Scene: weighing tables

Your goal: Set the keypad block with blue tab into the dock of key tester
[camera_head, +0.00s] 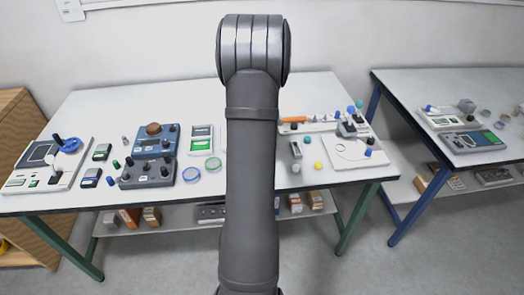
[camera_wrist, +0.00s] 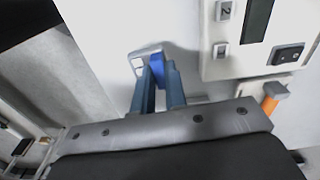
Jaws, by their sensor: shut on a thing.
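In the wrist view my gripper (camera_wrist: 163,88) has its two blue-grey fingers shut on the blue tab (camera_wrist: 158,63) of a pale keypad block (camera_wrist: 138,62). The block is at the fingertips, over a white surface; I cannot tell whether it touches it. A white device (camera_wrist: 226,66) with a dark screen, a key marked 2 and a black rocker switch stands right of the block, apart from it. It may be the key tester, but no dock is clear to me. In the head view my arm hides the gripper and the block.
The white table (camera_head: 95,103) holds dark blue control boxes (camera_head: 148,172), a white panel with a blue ring (camera_head: 50,165), small green-screened blocks and loose caps. An orange handle (camera_wrist: 270,104) lies near the white device. A second table (camera_head: 400,84) stands right, across a gap.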

